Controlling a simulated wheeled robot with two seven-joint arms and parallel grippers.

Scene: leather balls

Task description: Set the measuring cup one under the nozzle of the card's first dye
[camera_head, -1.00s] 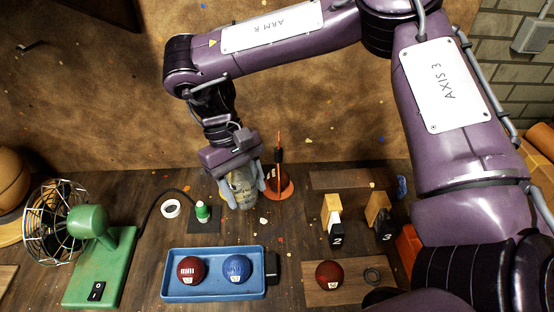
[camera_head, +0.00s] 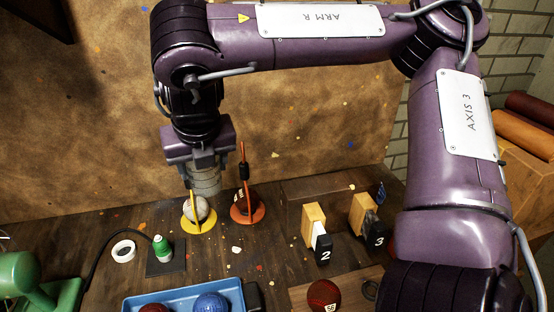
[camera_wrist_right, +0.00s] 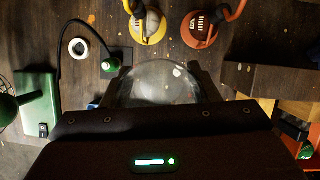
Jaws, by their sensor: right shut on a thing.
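My right gripper (camera_head: 204,172) is shut on a clear, round cup (camera_head: 205,182), which looks like the measuring cup. In the right wrist view the clear cup (camera_wrist_right: 162,82) sits between the dark fingers. The yellow stand (camera_head: 200,224) has a round base, a thin yellow upright and a pale ball. Beside it, the orange-red stand (camera_head: 247,215) has an orange upright with a black part and a dark red ball. I cannot make out a number on the cup, a dye card or which part is a nozzle.
Wooden blocks with black tags 2 (camera_head: 316,232) and 3 (camera_head: 366,218) stand right of the stands. Free tabletop lies between the stands and tray.

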